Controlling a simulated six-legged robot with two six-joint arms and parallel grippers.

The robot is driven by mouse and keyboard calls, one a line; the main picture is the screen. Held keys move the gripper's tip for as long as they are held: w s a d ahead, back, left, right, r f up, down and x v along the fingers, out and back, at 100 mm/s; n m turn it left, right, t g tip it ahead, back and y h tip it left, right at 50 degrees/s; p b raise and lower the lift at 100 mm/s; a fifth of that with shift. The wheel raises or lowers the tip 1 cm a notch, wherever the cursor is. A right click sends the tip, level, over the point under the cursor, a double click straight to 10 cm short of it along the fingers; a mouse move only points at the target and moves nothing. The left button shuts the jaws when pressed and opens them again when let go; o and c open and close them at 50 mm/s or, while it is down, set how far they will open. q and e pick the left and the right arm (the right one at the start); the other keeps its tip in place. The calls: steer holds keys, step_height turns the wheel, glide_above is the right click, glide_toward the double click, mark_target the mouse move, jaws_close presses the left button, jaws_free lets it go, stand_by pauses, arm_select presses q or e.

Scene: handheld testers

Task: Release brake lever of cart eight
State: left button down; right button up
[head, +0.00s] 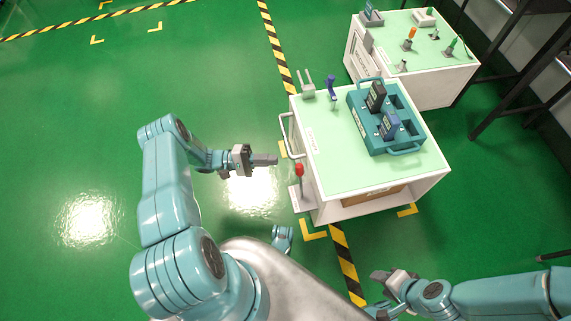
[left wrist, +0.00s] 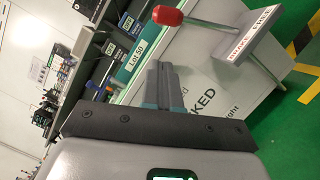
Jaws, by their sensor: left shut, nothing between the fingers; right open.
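The brake lever (head: 299,170) has a red knob on a thin rod at the near left corner of a white cart (head: 330,205) with a pale green top. In the left wrist view its red knob (left wrist: 168,15) lies ahead of my fingers, and its rod runs to a grey plate (left wrist: 250,48) with a red-lettered label. I cannot read a cart number. My left gripper (head: 272,160) is shut and empty, a little left of the knob and apart from it; its fingers also show in the left wrist view (left wrist: 160,82). My right gripper (head: 382,277) is open and empty at lower right, in front of the cart.
A teal tray (head: 408,140) with dark handheld testers sits on the cart top. A white side handle (head: 286,135) sticks out at the cart's left. A second cart (head: 450,85) stands behind, beside dark racks. The green floor (head: 90,140) at left is clear.

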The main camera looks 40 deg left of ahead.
arm_select(q)
steer(key=d+r, duration=0.1)
steer(key=d, duration=0.5)
steer(key=shift+w+r, duration=0.35)
steer(key=shift+r, duration=0.05)
arm_select(e)
steer(key=shift+f, duration=0.1)
arm_select(q)
steer(key=shift+s+d+r+m+p, duration=0.15)
steer(key=shift+d+r+m+p, duration=0.15)
steer(key=shift+m+p, duration=0.15)
arm_select(e)
steer(key=shift+s+r, duration=0.2)
steer(key=shift+r, duration=0.35)
arm_select(q)
steer(key=s+d+r+m+g+y+p, duration=0.1)
steer(key=s+d+m+p, duration=0.5)
steer(key=p, duration=0.3)
steer(key=shift+d+r+y+p, duration=0.3)
steer(key=shift+d+r+p, duration=0.1)
steer(key=shift+d, duration=0.05)
arm_select(e)
step_height(320, 180, up, 9)
steer(key=s, duration=0.1)
steer(key=shift+s+a+n+g, duration=0.25)
steer(key=shift+a+n+g, duration=0.05)
steer(key=shift+a, duration=0.15)
